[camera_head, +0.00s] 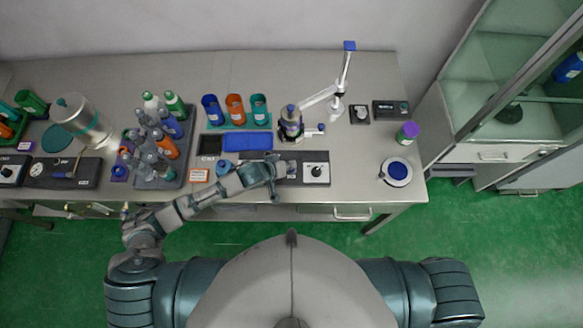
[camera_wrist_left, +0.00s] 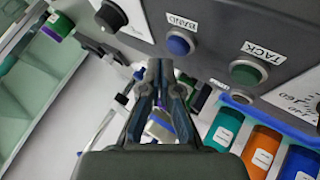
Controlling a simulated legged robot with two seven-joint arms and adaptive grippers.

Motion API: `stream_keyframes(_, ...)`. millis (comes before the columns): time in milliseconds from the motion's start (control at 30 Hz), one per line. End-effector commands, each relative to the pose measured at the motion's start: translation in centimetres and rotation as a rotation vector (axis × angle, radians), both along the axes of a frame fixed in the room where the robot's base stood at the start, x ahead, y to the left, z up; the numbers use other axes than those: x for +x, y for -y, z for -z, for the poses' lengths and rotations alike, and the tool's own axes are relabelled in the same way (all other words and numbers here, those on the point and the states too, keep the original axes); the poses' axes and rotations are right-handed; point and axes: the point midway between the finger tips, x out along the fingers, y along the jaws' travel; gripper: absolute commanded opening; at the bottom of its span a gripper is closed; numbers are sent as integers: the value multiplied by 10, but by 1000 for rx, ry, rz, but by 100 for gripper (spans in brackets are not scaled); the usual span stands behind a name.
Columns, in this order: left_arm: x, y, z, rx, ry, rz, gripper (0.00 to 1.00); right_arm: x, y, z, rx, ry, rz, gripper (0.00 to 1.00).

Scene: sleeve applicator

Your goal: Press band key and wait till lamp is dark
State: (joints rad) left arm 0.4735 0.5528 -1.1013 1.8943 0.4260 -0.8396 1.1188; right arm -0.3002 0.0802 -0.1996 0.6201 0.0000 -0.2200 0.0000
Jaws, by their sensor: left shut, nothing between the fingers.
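The sleeve applicator's control box (camera_head: 317,174) sits near the table's front edge in the head view. In the left wrist view its panel carries a blue round key (camera_wrist_left: 180,42) labelled BAND and a green key (camera_wrist_left: 246,72) labelled TACK. My left gripper (camera_head: 280,172) is over the box's left part and hides the keys in the head view. In the wrist view the left gripper (camera_wrist_left: 160,64) is shut and empty, its tips just below and left of the blue key. I cannot tell whether they touch the panel. No lamp can be made out. My right gripper is out of view.
A bottle stands in the applicator (camera_head: 291,127), with a white jointed arm (camera_head: 322,98) beside it. A blue tray (camera_head: 247,142) and several coloured cups (camera_head: 235,108) stand to the left. A rack of bottles (camera_head: 172,181) is farther left.

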Motion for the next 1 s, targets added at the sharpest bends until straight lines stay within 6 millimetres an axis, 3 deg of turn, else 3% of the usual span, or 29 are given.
stream_keyframes(1000, -1, 0, 11, 0, -1, -1, 0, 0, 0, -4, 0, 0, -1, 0)
